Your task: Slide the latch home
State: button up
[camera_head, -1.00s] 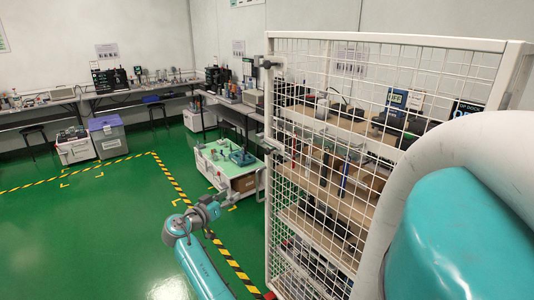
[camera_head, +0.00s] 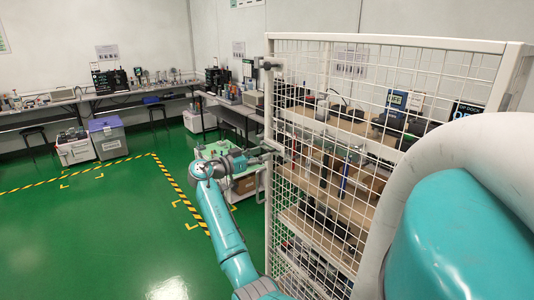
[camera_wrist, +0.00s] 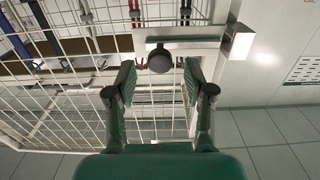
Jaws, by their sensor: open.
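The latch shows in the wrist view as a grey bar (camera_wrist: 195,45) with a dark round knob (camera_wrist: 160,62), mounted on the white mesh door (camera_wrist: 70,110). A pale block (camera_wrist: 238,42) sits at the bar's right end; I cannot tell whether the bar enters it. My gripper (camera_wrist: 159,78) is open, with one green finger on each side of the knob. I cannot tell whether either finger touches it. In the head view, my gripper (camera_head: 268,157) is at the door's left edge, by the latch, which is small and partly hidden there.
The mesh door (camera_head: 330,43) fronts shelves (camera_head: 345,205) holding several devices and tools. Another fitting (camera_head: 269,63) sits higher on the door's left edge. A low white cart (camera_head: 243,186) stands behind my arm. Open green floor (camera_head: 100,230) lies to the left.

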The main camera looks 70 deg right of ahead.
aim_at(266, 152)
jog(key=shift+x, duration=1.7)
grip_shut()
